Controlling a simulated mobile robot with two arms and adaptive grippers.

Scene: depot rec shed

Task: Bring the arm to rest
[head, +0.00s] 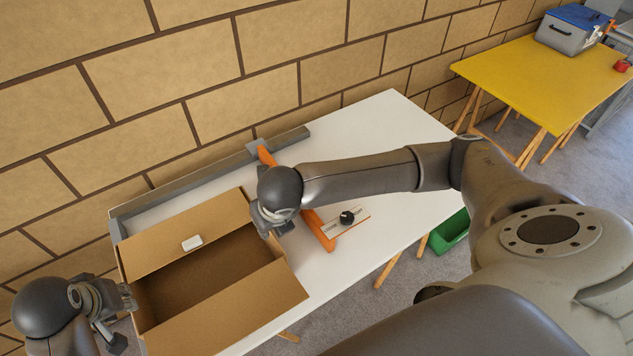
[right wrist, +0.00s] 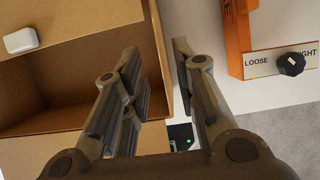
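My right arm reaches in from the right over the white table (head: 385,130). Its gripper (head: 268,222) hangs above the right edge of the open cardboard box (head: 222,327).
A small white block (head: 192,243) lies on a box flap. An orange bar (head: 318,230) with a black knob (head: 347,217) on a LOOSE scale is beside my right gripper. A grey rail (head: 190,178) runs along the wall side. A yellow table (head: 540,75) stands far right.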

